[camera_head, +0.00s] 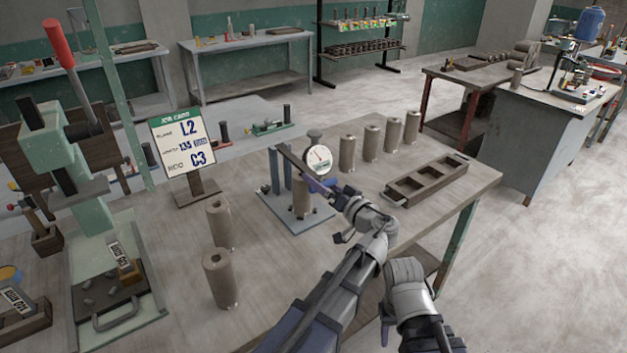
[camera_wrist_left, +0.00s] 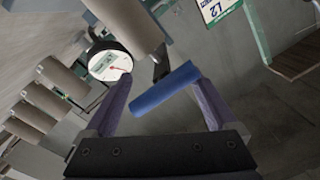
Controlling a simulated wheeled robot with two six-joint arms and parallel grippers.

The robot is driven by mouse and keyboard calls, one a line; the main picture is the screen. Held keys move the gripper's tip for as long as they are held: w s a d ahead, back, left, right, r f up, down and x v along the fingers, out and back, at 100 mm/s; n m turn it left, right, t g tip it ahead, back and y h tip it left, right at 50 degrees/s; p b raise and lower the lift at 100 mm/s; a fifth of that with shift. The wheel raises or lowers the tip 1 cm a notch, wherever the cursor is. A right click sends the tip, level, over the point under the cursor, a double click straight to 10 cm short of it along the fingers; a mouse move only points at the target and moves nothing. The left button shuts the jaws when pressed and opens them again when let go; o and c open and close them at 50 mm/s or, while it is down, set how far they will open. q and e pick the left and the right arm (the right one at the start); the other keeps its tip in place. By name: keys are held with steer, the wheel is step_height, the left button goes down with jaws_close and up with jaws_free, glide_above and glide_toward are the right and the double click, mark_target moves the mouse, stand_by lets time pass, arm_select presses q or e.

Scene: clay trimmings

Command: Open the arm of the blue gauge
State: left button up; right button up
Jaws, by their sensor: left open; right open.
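The blue gauge stands on a blue-grey base plate (camera_head: 283,212) on the table, with two upright posts and a round white dial (camera_head: 318,157); the dial also shows in the left wrist view (camera_wrist_left: 110,66). A clay cylinder (camera_head: 301,202) stands upright in it. Its dark arm (camera_head: 296,164) slopes down from the posts toward my left gripper (camera_head: 328,184). In the left wrist view the arm's blue handle (camera_wrist_left: 165,88) lies between the open fingers of that gripper (camera_wrist_left: 160,100). Whether they touch it is unclear. My right gripper (camera_head: 420,338) is low at the bottom edge, partly cut off, away from the gauge.
Two clay cylinders (camera_head: 220,280) stand left of the gauge, and several more (camera_head: 371,143) stand behind it to the right. An empty compartmented tray (camera_head: 428,180) lies at the right. A job card (camera_head: 183,143) stands behind left. A green press (camera_head: 55,150) is at far left.

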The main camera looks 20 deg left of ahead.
arm_select(q)
steer(key=shift+s+d, duration=0.1)
steer(key=shift+d, duration=0.05)
jaws_close()
stand_by(0.6)
